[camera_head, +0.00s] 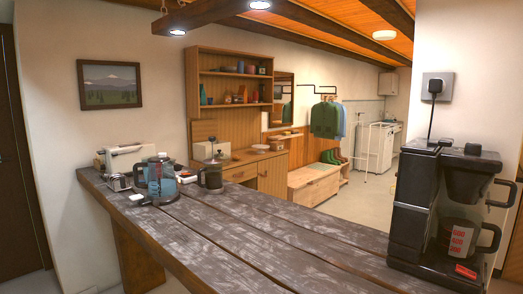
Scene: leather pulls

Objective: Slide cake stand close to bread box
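On the wooden sideboard (262,178) across the room, a cream box (203,151) stands at the left; it may be the bread box. The French press in front partly hides the box. Neither of my grippers shows in this view.
A long, worn plank counter (235,226) fills the foreground. It bears a glass kettle (161,180), a French press (212,178), a cream appliance (125,157) and a black coffee maker (415,205). A wooden bench (313,184) stands beyond the sideboard; open floor (365,205) lies right of it.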

